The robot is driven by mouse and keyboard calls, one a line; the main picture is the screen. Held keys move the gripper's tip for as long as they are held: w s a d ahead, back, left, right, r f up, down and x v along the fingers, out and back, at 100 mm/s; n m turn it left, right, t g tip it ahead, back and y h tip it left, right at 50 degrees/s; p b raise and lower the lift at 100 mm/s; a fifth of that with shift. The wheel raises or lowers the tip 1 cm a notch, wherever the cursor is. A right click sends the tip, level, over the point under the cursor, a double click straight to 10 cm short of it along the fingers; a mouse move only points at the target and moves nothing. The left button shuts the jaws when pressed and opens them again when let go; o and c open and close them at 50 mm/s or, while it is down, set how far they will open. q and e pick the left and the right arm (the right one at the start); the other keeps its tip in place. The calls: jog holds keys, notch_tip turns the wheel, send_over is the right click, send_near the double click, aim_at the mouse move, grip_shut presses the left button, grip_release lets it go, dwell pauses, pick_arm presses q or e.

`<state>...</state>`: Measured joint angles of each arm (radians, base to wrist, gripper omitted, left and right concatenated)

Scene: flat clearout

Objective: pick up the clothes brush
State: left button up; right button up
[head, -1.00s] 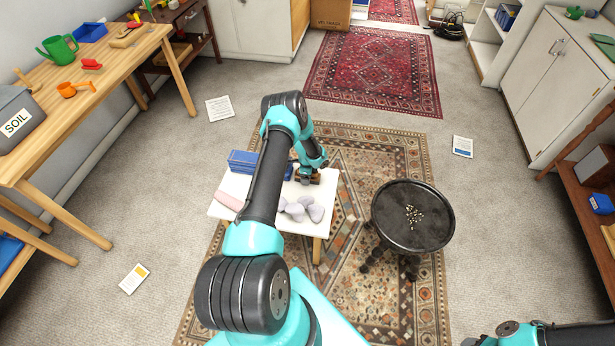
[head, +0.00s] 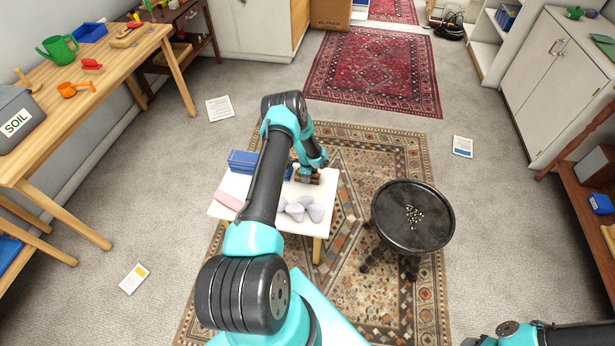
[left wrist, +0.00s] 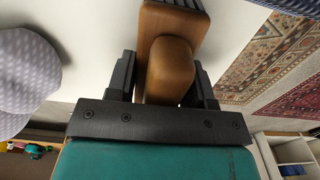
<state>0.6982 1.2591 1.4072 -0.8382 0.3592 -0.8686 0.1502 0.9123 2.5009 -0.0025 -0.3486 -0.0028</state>
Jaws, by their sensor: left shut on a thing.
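The clothes brush (left wrist: 172,70) is a brown wooden body with dark bristles at one end, seen in the left wrist view. In the head view a small brown part of it (head: 315,181) shows beneath my left gripper (head: 306,178), at the right back of the small white table (head: 268,213). In the left wrist view, my left gripper (left wrist: 170,85) has its dark fingers on both sides of the brush, shut on it. I cannot tell whether the brush touches the tabletop. Only part of my right arm shows at the bottom right; its gripper is out of frame.
On the white table are a grey patterned object (head: 301,209) in front of the brush, a blue box (head: 243,161) and a pink block (head: 229,201). A round black stool (head: 432,232) with small bits on it stands to the right.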

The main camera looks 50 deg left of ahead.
pick_arm(q)
notch_tip(320, 180, up, 10)
dwell(0.7)
dwell(0.4)
jog(key=o, duration=0.3)
jog(key=shift+c, duration=1)
